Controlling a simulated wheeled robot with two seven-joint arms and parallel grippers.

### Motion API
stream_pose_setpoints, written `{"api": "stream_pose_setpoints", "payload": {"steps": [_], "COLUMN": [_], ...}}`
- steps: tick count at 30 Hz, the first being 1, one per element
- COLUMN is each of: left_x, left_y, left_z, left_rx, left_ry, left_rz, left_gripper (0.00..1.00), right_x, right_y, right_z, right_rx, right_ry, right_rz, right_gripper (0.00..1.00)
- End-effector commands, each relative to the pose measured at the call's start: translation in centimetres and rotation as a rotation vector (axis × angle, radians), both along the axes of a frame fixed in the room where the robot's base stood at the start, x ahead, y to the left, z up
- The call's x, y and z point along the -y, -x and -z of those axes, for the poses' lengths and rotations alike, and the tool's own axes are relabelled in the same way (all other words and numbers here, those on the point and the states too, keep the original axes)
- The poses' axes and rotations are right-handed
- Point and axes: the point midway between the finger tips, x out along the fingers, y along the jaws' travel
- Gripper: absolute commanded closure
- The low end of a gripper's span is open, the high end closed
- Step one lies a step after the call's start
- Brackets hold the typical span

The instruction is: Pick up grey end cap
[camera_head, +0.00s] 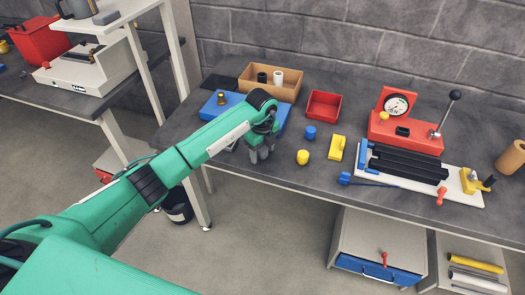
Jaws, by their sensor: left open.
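I cannot make out a grey end cap; my left gripper and forearm hide part of the bench around them. My left gripper (261,153) is open, pointing down near the bench's front edge, left of the yellow cap. A blue cap (310,132) and a yellow cap (303,157) stand on the dark bench to its right, both apart from it. I cannot tell whether anything is between the fingers. My right gripper is not in view.
A wooden tray (292,95) holds a black and a white cylinder behind the gripper. A blue tray (207,110) lies partly under my left arm. A red bin (323,105), yellow block (337,148) and red gauge press (405,136) stand to the right.

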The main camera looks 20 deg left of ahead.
Motion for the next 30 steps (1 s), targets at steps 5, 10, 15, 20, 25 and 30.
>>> {"api": "stream_pose_setpoints", "payload": {"steps": [5,10,15,20,25,30], "left_x": [0.0,0.0,0.0,0.0,0.0,0.0], "left_y": [0.0,0.0,0.0,0.0,-0.1,-0.1], "left_z": [0.0,0.0,0.0,-0.3,-1.5,-4.7], "left_rx": [0.000,0.000,0.000,0.000,0.001,0.004], "left_ry": [0.000,0.000,0.000,0.000,0.002,0.001], "left_rz": [0.000,0.000,0.000,0.001,0.001,0.001], "left_gripper": [0.55,0.88,0.89,0.89,0.89,0.89], "right_x": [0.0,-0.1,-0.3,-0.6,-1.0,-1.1], "right_y": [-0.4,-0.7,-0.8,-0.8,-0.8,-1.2], "right_z": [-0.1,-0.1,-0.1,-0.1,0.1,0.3], "right_rx": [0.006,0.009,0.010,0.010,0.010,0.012], "right_ry": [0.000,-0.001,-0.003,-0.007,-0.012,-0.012], "right_rz": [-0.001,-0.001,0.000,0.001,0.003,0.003], "right_gripper": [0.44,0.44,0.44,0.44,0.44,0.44]}}
